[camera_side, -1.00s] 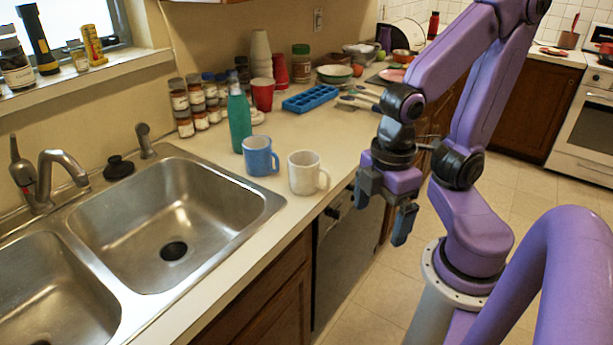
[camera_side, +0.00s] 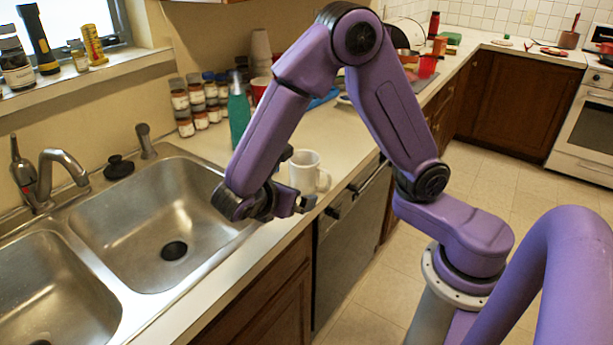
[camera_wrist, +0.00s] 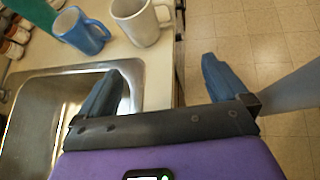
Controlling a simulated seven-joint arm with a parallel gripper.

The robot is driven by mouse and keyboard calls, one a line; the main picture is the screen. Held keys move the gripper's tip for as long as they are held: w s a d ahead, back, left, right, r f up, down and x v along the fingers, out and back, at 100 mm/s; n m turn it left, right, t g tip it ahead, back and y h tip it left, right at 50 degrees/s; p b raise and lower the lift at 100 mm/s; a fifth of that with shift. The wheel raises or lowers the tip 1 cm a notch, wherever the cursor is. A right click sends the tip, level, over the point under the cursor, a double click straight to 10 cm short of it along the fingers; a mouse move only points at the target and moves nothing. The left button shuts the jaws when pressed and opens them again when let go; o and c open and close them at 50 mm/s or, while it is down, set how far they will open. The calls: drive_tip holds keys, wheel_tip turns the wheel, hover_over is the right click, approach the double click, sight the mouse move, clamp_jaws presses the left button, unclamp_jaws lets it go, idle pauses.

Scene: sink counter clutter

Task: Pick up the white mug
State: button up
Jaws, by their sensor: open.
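The white mug (camera_side: 305,171) stands upright near the counter's front edge, with its handle to the right. In the wrist view the white mug (camera_wrist: 141,22) is at the top, ahead of the fingers and apart from them. My gripper (camera_side: 296,180) is by the near side of the mug in the side view, low over the counter edge. In the wrist view my gripper (camera_wrist: 160,82) is open and empty, with its fingers spread wide over the sink rim and the floor. I cannot tell its exact gap to the mug from the side.
A blue mug (camera_wrist: 81,30) stands left of the white mug, beside a teal bottle (camera_side: 238,116). The sink (camera_side: 150,205) lies to the left. Several spice jars (camera_side: 198,103) stand behind. The counter drops to the floor (camera_wrist: 260,45) on the right.

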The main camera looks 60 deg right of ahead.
sight(298, 176)
drive_tip(key=shift+n+t+h, duration=0.4)
drive_tip(key=shift+n+h, duration=0.3)
drive_tip(key=shift+h, duration=0.2)
drive_tip(key=w+x, duration=0.1)
drive_tip(key=x, duration=0.4)
drive_tip(key=w+x, duration=0.1)
drive_tip(key=x, duration=0.5)
drive_tip(key=w+a+x, duration=0.1)
drive_tip(key=x, duration=0.5)
drive_tip(key=shift+w+d+f, duration=0.15)
drive_tip(key=shift+d+f, duration=0.05)
drive_tip(key=shift+d, duration=0.05)
drive_tip(key=c, duration=1.1)
